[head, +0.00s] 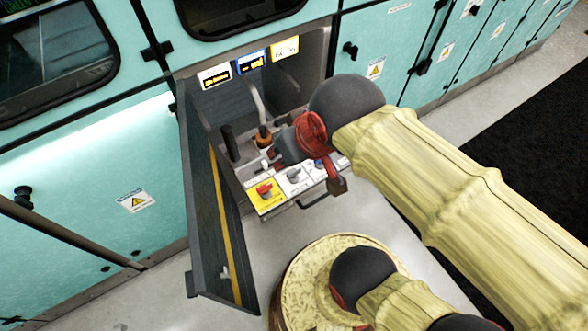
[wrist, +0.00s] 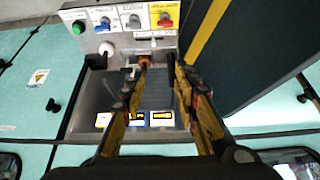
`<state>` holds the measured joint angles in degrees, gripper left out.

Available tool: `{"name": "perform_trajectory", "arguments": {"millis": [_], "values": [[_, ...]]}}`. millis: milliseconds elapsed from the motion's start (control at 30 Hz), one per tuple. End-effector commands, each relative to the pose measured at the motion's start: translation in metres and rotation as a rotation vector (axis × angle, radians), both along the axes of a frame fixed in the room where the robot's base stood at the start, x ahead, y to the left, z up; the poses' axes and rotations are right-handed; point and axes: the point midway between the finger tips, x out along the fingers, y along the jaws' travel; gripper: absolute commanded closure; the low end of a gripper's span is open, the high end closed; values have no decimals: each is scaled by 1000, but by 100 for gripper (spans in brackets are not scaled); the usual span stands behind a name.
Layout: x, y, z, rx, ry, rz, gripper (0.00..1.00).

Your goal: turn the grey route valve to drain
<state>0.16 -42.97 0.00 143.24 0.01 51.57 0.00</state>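The grey route valve appears to be the grey knob (head: 293,176) on a white plate, between the yellow plate and a blue-marked knob on the panel. It also shows in the wrist view (wrist: 134,20), at the top, beyond my fingertips. Its label and exact setting are too small to read. My gripper (wrist: 162,64) is open, its two fingers apart with nothing clearly held. In the head view my gripper (head: 268,160) is over the recess, behind the knob row and apart from the valve. An orange-brown handle (wrist: 145,61) shows close to the left fingertip.
A red knob on a yellow plate (head: 265,193) is beside the valve. A green button (wrist: 79,28) is at the panel's other end. A black upright handle (head: 230,141) stands in the recess. The open dark door (head: 215,215) bounds the left; lit displays (head: 251,62) are at the back.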

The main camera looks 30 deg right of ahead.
Motion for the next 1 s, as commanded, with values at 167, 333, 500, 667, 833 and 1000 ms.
{"name": "perform_trajectory", "arguments": {"millis": [167,333,500,667,833,1000], "values": [[1,-20,-17,3,73,-72,70],[15,-52,-63,50,262,-206,70],[37,-84,-118,187,448,-427,70],[57,-110,-180,357,593,-719,70],[78,-124,-242,524,697,-1043,70],[114,-126,-260,641,699,-1290,70]]}}
